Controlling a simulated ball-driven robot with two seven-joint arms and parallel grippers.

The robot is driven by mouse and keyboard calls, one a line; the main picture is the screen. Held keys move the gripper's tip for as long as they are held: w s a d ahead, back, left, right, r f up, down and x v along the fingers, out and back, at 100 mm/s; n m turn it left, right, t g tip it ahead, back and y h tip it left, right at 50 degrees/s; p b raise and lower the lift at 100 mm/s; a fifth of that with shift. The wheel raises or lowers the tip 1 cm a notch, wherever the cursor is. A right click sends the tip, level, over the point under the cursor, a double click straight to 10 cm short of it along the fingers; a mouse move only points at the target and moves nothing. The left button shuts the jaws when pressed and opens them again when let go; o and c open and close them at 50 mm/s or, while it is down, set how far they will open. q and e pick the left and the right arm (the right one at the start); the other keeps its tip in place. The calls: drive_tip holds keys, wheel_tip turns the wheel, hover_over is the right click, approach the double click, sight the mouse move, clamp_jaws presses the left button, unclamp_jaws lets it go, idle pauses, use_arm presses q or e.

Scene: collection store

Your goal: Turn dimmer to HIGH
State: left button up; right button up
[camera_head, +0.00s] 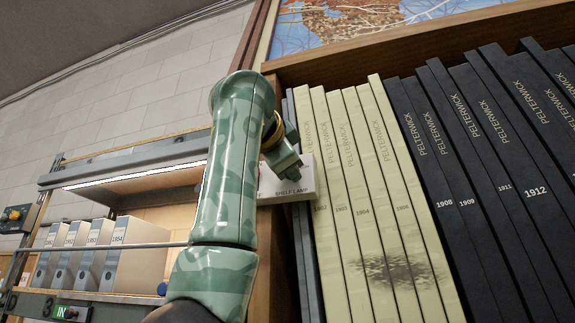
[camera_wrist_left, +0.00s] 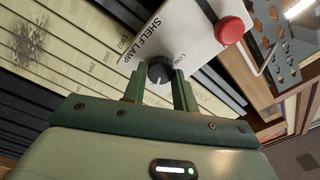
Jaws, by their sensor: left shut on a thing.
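The dimmer is a dark round knob (camera_wrist_left: 160,70) on a white panel (camera_wrist_left: 190,37) marked SHELF LAMP, seen in the left wrist view. The word LOW is printed beside the knob; I cannot make out a HIGH mark. My left gripper (camera_wrist_left: 160,88) is shut on the knob, one finger on each side. In the head view my left gripper (camera_head: 284,163) is in front of the same panel (camera_head: 303,182), and the knob is hidden there. The knob's exact setting is too small to tell. My right gripper is not in view.
A red button (camera_wrist_left: 230,30) stands out from the panel near the knob. Cream volumes (camera_head: 345,190) and black volumes (camera_head: 480,170) stand close to the right of the panel. A lit shelf (camera_head: 135,172) with grey file boxes (camera_head: 135,255) is at the left.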

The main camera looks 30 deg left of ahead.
use_arm(q)
drive_tip(key=o, duration=1)
drive_tip(key=shift+c, duration=0.2)
drive_tip(key=b+v, duration=0.5)
drive_tip(key=v, duration=1.1)
drive_tip(key=shift+d+b, duration=0.25)
drive_tip(key=shift+b, duration=0.15)
